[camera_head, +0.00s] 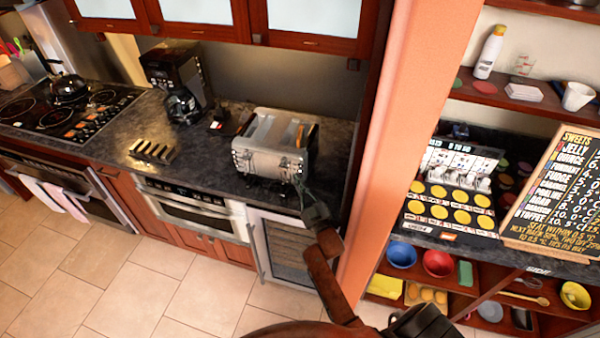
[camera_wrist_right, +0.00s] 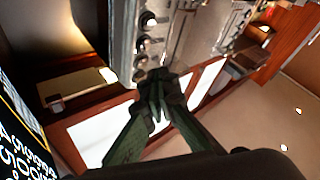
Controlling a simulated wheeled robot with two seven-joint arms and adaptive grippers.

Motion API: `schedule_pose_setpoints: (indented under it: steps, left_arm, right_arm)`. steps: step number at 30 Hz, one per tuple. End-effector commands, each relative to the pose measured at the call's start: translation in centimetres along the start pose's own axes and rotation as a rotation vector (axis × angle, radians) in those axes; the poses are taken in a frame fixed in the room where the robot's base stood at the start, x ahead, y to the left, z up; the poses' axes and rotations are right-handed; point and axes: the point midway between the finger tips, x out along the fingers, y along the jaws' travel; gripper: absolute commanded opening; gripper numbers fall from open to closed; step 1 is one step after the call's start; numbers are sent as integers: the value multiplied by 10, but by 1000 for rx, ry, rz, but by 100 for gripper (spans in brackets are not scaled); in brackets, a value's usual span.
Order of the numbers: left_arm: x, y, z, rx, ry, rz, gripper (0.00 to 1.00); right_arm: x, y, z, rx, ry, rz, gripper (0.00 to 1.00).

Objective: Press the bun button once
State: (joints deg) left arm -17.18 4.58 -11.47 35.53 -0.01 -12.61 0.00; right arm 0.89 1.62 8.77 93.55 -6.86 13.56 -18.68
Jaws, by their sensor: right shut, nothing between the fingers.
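A silver toaster (camera_head: 262,163) stands on the dark counter, with brown bread showing in a slot. Small knobs or buttons line its front; I cannot tell which one is the bun button. My right gripper (camera_head: 306,190) is shut and empty, its tips close to the front right corner of the toaster. In the right wrist view the shut fingertips (camera_wrist_right: 160,82) point at the toaster's front (camera_wrist_right: 180,35), near a column of dark knobs (camera_wrist_right: 146,43). I cannot tell whether they touch. My left gripper is out of view.
A black coffee maker (camera_head: 183,85) and a small metal rack (camera_head: 152,151) stand left of the toaster on the counter (camera_head: 215,165). An orange wall edge (camera_head: 410,120) rises to the right, beside shelves with bowls and a sweets sign (camera_head: 558,190). The tiled floor in front is clear.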

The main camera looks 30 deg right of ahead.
Motion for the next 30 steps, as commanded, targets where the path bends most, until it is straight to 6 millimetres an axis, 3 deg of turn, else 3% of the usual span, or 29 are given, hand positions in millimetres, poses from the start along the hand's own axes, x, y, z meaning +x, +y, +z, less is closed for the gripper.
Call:
schedule_pose_setpoints:
  steps: [30]
  left_arm:
    - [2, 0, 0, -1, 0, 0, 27]
  right_arm:
    - [8, 6, 6, 0, 0, 0, 0]
